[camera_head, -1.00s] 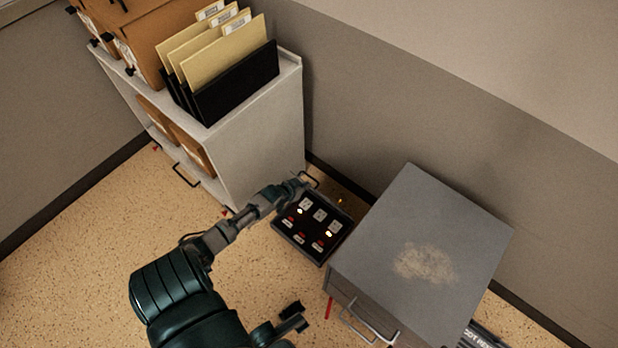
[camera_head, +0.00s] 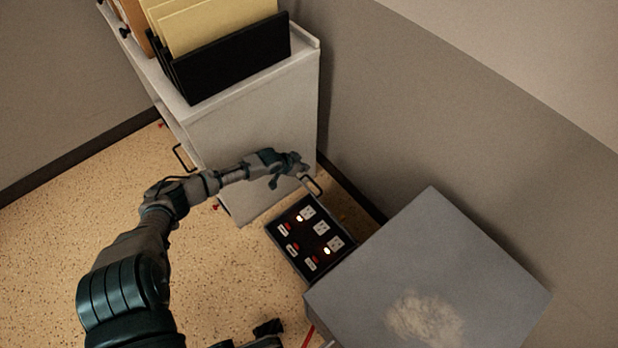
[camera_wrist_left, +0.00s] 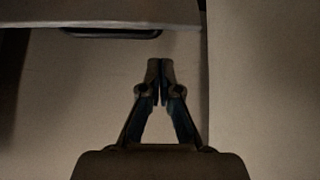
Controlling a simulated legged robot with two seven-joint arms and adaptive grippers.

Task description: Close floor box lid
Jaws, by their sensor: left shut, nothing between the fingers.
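The floor box (camera_head: 293,262) lies sunk in the floor between the white cabinet and the grey cabinet. Its inside is exposed, with sockets, red switches and small lights. A thin looped handle (camera_head: 314,186) stands at its far edge; the lid panel itself is hard to make out there. My left gripper (camera_head: 304,168) is shut and empty, just above and left of this handle; I cannot tell whether they touch. Its closed fingers (camera_wrist_left: 160,66) point at a plain pale surface in the wrist view. A dark part of mine, possibly the right gripper (camera_head: 268,328), shows at the bottom edge.
The white cabinet (camera_head: 255,130) with a black file holder (camera_head: 240,62) stands behind my left forearm. A grey metal cabinet (camera_head: 450,250) stands close on the box's right. The wall (camera_head: 420,130) is behind. Speckled floor (camera_head: 215,270) is open at left and front.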

